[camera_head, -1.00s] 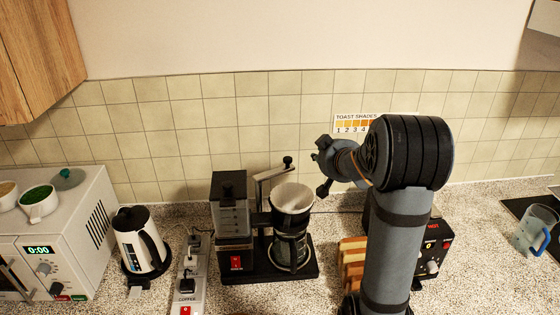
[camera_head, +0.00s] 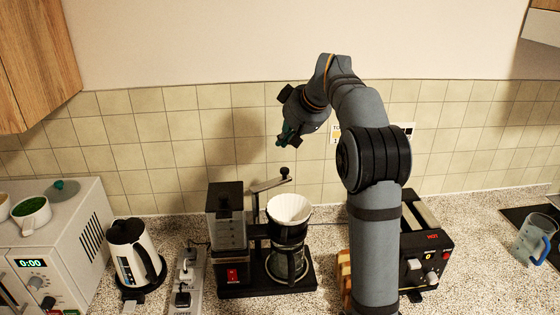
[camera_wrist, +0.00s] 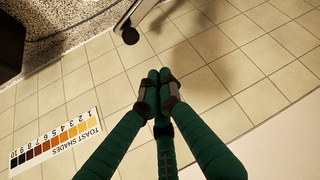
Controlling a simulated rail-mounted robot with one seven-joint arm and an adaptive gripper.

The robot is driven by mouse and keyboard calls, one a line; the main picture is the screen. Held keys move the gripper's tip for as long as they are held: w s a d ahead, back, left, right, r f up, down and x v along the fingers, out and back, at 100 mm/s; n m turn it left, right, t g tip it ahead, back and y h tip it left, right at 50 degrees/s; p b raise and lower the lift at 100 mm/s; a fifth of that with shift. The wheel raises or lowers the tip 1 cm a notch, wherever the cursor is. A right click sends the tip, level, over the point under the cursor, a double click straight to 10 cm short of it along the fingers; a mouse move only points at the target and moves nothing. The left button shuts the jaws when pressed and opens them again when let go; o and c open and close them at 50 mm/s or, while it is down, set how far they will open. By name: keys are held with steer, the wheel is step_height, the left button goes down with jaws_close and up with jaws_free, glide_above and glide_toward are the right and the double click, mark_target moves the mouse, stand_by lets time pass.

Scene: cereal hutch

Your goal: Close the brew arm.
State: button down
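The coffee maker (camera_head: 225,235) stands on the counter, with a white filter cone (camera_head: 289,208) over a glass carafe (camera_head: 288,258). The brew arm (camera_head: 270,184) is a silver bar on a post behind the cone. It slants upward to the right and ends in a black knob (camera_head: 284,171), raised clear of the cone. My gripper (camera_head: 283,140) is in the air above the knob, apart from it. In the wrist view its green fingers (camera_wrist: 160,85) are together with nothing between them. The knob also shows there (camera_wrist: 130,36), beyond the fingertips near the top.
A black toaster (camera_head: 425,250) stands right of my arm, with bread slices (camera_head: 345,270) beside it. A kettle (camera_head: 130,250), a power strip (camera_head: 187,280) and a microwave (camera_head: 70,250) are on the left. The tiled wall is close behind the brew arm.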

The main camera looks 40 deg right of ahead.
mark_target(271, 180)
steer(key=p+x, duration=0.3)
steer(key=x, duration=0.7)
steer(key=s, duration=0.4)
steer(key=shift+a+p, duration=0.1)
steer(key=shift+p, duration=0.3)
steer(key=shift+s, duration=0.2)
